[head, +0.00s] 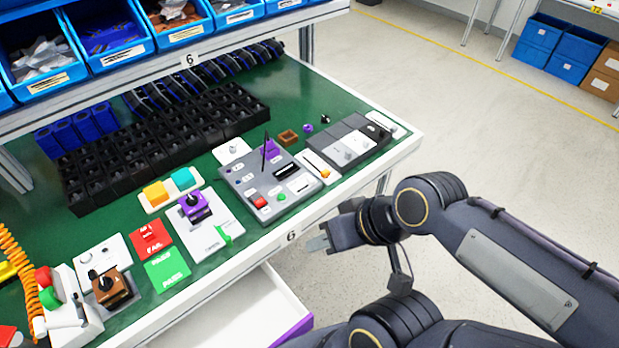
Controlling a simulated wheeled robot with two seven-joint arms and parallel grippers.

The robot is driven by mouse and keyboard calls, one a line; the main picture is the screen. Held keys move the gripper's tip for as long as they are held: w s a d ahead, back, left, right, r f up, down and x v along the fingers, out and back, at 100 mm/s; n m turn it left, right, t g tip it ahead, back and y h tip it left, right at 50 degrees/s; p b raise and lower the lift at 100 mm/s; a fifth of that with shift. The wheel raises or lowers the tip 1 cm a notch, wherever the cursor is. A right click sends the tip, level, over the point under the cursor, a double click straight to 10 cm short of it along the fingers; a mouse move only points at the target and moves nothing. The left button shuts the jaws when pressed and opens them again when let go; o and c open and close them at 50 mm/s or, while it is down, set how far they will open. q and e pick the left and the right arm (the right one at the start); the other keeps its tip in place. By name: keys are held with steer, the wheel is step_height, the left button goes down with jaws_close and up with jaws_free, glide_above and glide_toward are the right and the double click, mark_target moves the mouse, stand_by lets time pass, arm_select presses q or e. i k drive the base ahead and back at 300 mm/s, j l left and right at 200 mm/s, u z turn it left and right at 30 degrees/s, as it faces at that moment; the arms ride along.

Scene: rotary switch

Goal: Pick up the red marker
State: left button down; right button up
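I cannot make out a thing that is clearly a red marker. A small red piece (259,202) sits on the grey panel (240,185) on the green bench. A thin black stick (264,153) stands up from the same panel. My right gripper (318,240) is off the bench's front edge, to the right of the number 6 label, apart from everything on the bench. It looks empty, but its finger gap is not clear. My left gripper is not in view.
The green bench (310,95) holds a black grid rack (160,140), a red FAIL card (151,238), a green PASS card (167,270) and a brown switch block (112,288). Blue bins (110,30) stand on the shelf above. An open white drawer (245,312) juts out below the bench.

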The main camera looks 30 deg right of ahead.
mark_target(146, 233)
steer(key=j+u, duration=0.3)
steer(key=j, duration=0.15)
steer(key=i+j+u, duration=0.1)
steer(key=j+u, duration=0.15)
steer(key=j, duration=0.15)
steer(key=i+j+u, duration=0.15)
steer(key=j+u, duration=0.15)
steer(key=j, duration=0.15)
